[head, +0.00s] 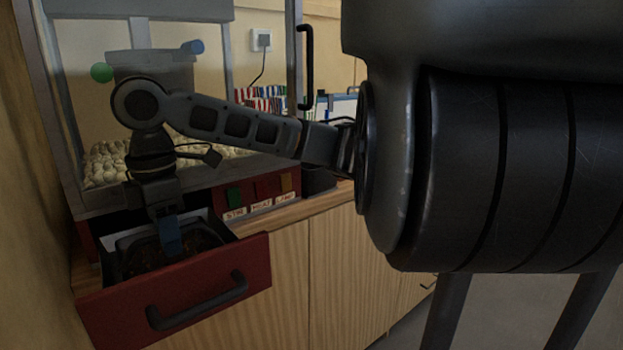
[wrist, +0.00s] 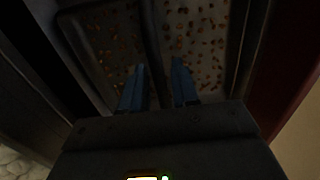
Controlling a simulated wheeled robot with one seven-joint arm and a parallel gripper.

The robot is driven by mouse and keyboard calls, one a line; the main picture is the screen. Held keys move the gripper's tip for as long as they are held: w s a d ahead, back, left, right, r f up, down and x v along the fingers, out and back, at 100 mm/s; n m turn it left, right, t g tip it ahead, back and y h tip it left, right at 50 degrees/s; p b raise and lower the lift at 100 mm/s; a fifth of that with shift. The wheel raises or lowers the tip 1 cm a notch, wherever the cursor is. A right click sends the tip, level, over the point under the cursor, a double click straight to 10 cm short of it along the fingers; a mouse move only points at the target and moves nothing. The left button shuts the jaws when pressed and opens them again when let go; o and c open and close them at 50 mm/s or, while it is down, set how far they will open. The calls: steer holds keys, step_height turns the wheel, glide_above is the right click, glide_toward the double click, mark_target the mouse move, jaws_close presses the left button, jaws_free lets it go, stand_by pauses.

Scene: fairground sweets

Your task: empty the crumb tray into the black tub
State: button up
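The crumb tray (head: 131,268) sits in the pulled-out red-fronted drawer under the popcorn machine. It is dark, with orange-brown crumbs over its floor; it also fills the top of the wrist view (wrist: 112,70). A dark bar, seemingly its handle (wrist: 150,45), crosses above the crumbs. My gripper (head: 171,240) points down over the tray. In the wrist view its blue fingers (wrist: 159,78) are apart, one on each side of the bar, with gaps visible. A dark object (head: 318,182) on the counter, partly behind my arm, may be the black tub; I cannot be sure.
The drawer front (head: 200,292) with its black handle juts out below the machine. The glass popcorn case (head: 75,110) stands close behind my gripper. Labelled switches (head: 262,195) are right of the drawer. A wall stands close on the left.

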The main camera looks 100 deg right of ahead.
jaws_close()
step_height(320, 180, up, 11)
steer(key=p, duration=1)
stand_by(0.4)
stand_by(0.5)
